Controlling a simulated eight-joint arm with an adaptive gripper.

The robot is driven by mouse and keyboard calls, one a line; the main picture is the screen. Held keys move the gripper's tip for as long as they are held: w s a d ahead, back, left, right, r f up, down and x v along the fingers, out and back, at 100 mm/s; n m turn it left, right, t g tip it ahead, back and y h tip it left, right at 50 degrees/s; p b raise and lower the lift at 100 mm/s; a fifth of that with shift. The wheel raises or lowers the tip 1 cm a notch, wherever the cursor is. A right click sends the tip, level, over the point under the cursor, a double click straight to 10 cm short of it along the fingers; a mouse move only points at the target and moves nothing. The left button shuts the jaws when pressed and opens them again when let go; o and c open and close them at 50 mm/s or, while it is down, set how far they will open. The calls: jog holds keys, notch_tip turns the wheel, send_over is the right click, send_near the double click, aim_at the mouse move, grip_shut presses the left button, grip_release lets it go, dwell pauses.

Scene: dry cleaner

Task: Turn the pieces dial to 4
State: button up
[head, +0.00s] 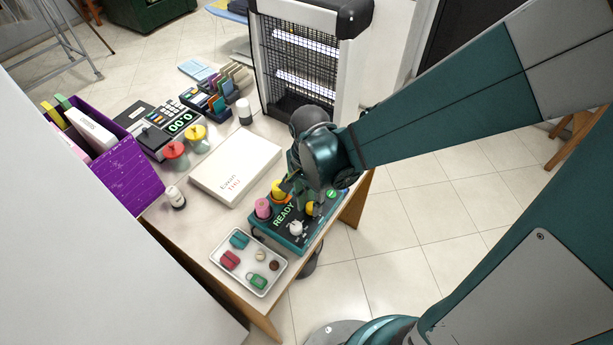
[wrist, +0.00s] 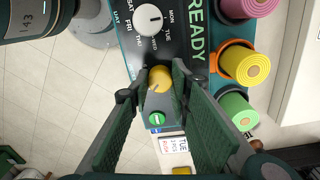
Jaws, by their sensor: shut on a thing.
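The teal ticket machine (head: 268,241) stands at the table's near right corner and has a lit READY display. Its yellow knob (wrist: 160,76) sits between my gripper's fingertips (wrist: 157,88) in the wrist view; the knob also shows in the head view (head: 311,209). My gripper is shut on this knob. The numbers around it are hidden by the fingers or too small to read, so its setting cannot be told. A white knob (wrist: 148,18) beside it is ringed by weekday names; it shows in the head view too (head: 296,228).
A green button (wrist: 156,119) lies just past the yellow knob. Pink (wrist: 246,6), yellow (wrist: 244,63) and green (wrist: 237,110) rolls line the machine's side. A white tray of small items (head: 244,279) and a white box (head: 235,166) are near.

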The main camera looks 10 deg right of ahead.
aim_at(311, 204)
jog(key=o, duration=0.9)
jog(key=shift+r, duration=0.15)
jog(key=shift+w+a+r, duration=0.1)
jog(key=shift+r, duration=2.85)
jog(key=shift+w+a+r, duration=0.1)
jog(key=shift+r, duration=2.8)
jog(key=shift+d+r, duration=0.1)
jog(key=shift+d, duration=0.05)
